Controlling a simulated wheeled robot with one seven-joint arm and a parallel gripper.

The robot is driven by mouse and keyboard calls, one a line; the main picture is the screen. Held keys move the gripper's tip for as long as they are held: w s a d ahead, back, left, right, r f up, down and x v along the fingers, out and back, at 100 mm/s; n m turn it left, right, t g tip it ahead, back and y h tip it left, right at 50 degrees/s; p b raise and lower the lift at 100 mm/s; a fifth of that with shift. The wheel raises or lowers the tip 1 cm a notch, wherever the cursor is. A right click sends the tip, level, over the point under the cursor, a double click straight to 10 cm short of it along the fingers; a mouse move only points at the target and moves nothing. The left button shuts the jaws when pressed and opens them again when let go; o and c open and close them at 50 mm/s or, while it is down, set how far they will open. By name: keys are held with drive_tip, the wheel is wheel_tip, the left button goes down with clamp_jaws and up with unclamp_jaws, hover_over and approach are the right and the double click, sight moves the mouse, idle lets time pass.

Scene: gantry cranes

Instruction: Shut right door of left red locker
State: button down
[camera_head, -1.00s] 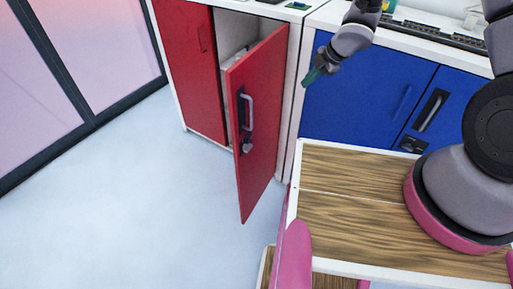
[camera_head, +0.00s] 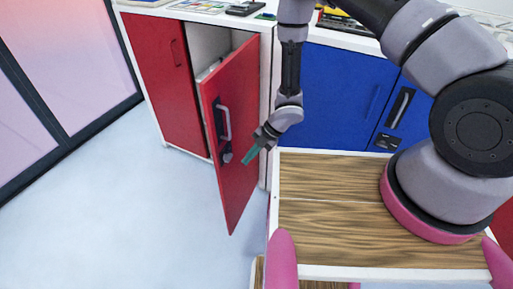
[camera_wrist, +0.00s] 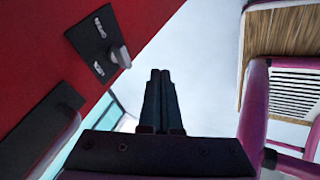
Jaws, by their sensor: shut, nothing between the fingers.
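The left red locker has a shut left door (camera_head: 163,72) and a right door (camera_head: 234,120) that stands ajar, swung out toward me. The right door has a grey handle (camera_head: 225,123) on a dark plate and a knob (camera_head: 227,157) below it. My gripper (camera_head: 250,155) is shut and empty, just right of the door's outer face, near the knob's height. In the wrist view the door (camera_wrist: 60,40) fills the upper left, with the knob (camera_wrist: 121,56) left of my gripper (camera_wrist: 160,78). I cannot tell whether the gripper touches the door.
Blue lockers (camera_head: 330,95) stand to the right under the white counter. A wood-topped cart (camera_head: 345,215) with pink posts is in front of them. A glass wall (camera_head: 60,70) is at the left. The pale floor (camera_head: 130,190) left of the door is clear.

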drive_tip(key=a, duration=0.2)
drive_tip(key=w+a, duration=0.1)
drive_tip(key=a, duration=0.1)
drive_tip(key=shift+w+a+f, duration=0.1)
drive_tip(key=shift+f, duration=0.15)
drive_tip(key=shift+a, duration=0.15)
